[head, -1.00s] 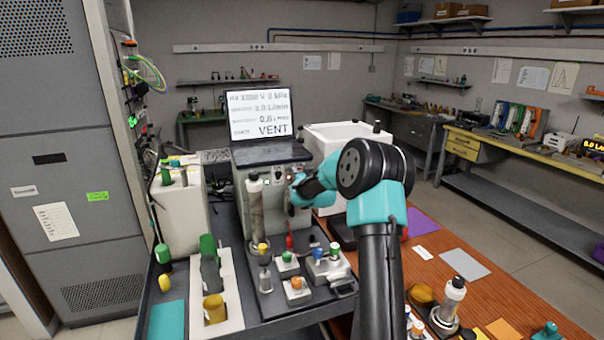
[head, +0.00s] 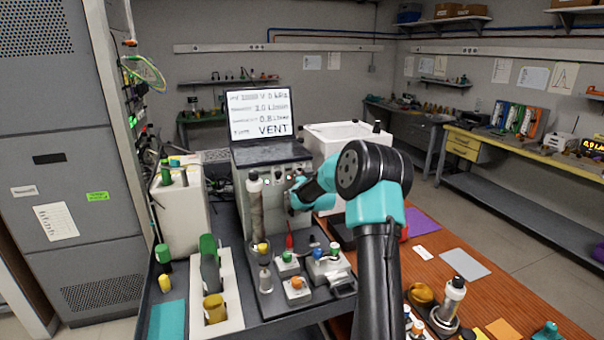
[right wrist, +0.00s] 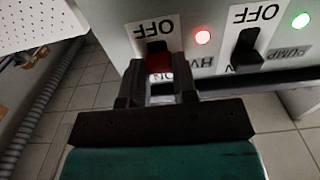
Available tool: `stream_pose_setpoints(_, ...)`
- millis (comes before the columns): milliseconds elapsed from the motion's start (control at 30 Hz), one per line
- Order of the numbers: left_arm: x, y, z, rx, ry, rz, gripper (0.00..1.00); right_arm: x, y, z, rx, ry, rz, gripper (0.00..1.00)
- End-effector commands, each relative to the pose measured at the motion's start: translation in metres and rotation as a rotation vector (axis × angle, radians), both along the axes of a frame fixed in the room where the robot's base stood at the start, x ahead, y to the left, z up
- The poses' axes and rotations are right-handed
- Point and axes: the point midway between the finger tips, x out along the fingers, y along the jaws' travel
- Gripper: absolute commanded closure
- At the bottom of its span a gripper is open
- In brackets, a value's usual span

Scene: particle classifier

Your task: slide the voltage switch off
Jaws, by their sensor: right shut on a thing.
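The voltage switch (right wrist: 159,62) has a red slider in a black slot, beside the HV label on the grey classifier's front (head: 271,187). Its OFF label (right wrist: 153,28) and partly covered ON label show upside down in the right wrist view. The slider sits toward the ON end. A red lamp (right wrist: 203,37) glows beside it. My right gripper (right wrist: 158,83) is shut on the red slider, one finger on each side. In the head view this gripper (head: 291,204) is at the classifier's front, and the switch is hidden there. My left gripper is out of view.
A black pump switch (right wrist: 246,52) with a green lamp (right wrist: 300,20) is close to the voltage switch. A tall cylinder (head: 256,210) stands left of my gripper. Small bottles and blocks crowd the dark cart (head: 262,318) below. A display (head: 260,113) reading VENT stands on top.

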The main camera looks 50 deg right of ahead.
Motion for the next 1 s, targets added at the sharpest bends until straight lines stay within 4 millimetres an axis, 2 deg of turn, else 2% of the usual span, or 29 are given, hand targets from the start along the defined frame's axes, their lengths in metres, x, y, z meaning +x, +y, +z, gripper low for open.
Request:
stream_pose_setpoints(33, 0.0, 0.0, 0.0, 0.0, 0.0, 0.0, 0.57, -0.0001, -0.0002, -0.009, 0.002, 0.004, 0.0, 1.0)
stream_pose_setpoints(100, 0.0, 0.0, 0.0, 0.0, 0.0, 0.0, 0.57, -0.0003, -0.0002, -0.0137, 0.001, 0.003, 0.0, 1.0)
stream_pose_setpoints(333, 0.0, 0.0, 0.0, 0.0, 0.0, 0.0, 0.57, -0.0003, 0.0, -0.0154, 0.003, 0.004, 0.0, 1.0)
stream_pose_setpoints(367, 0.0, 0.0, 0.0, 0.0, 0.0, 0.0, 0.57, -0.0003, 0.0, -0.0156, 0.003, 0.004, 0.0, 0.73)
stream_pose_setpoints(633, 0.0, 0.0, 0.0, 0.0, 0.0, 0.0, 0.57, -0.0002, 0.0001, -0.0144, 0.002, 0.002, 0.0, 0.47)
stream_pose_setpoints(1000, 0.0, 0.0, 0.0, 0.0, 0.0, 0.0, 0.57, -0.0037, 0.0018, -0.0133, 0.002, 0.001, 0.0, 0.47)
